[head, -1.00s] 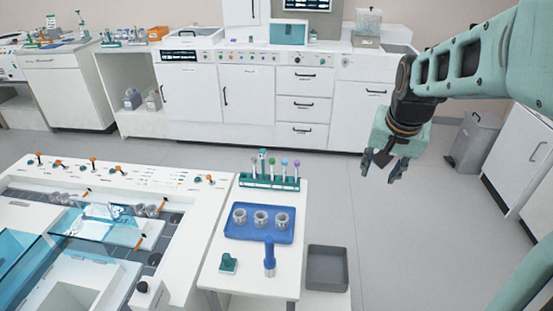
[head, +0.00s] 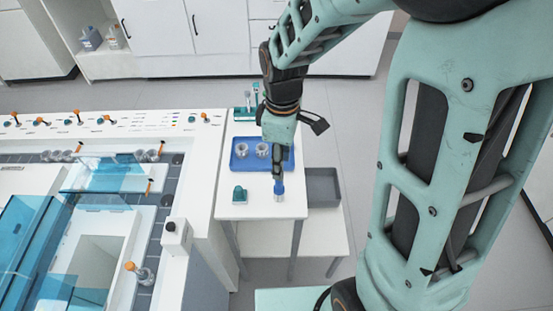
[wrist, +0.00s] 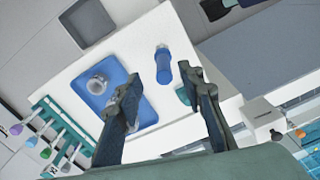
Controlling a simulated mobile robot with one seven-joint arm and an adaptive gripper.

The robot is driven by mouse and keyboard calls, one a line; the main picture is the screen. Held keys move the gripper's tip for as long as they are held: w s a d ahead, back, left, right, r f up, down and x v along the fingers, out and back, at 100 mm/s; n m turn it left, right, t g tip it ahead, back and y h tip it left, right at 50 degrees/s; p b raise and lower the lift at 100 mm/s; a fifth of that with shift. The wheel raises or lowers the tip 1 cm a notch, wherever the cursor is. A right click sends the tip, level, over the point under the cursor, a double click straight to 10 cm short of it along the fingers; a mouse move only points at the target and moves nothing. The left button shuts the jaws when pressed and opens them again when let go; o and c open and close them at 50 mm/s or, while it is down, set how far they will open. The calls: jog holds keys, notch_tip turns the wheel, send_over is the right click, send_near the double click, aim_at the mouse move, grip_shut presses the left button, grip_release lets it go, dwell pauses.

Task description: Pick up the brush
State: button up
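The brush, which I take to be the blue-handled piece with a pale grey end (head: 279,190), stands on the white side table near its front right. In the wrist view the brush (wrist: 163,66) shows ahead of the gap between my fingers, apart from them. My gripper (head: 277,172) is over the table, just above and behind the brush in the head view, hiding part of the blue tray. In the wrist view my gripper (wrist: 166,95) has its two fingers wide apart with nothing between them.
A blue tray (head: 239,165) with grey cups is behind the brush. A small teal piece (head: 239,195) lies to its left. A tube rack (wrist: 50,120) is at the table's far end. A grey bin (head: 322,187) is at the right. A large white bench (head: 205,170) adjoins on the left.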

aim_at(279, 185)
notch_tip(279, 185, down, 2)
jog(key=shift+f, duration=0.1)
jog(key=shift+s+a+f, duration=0.1)
jog(key=shift+f, duration=1.25)
jog(key=shift+s+a+f, duration=0.1)
jog(key=shift+f, duration=1.25)
grip_shut()
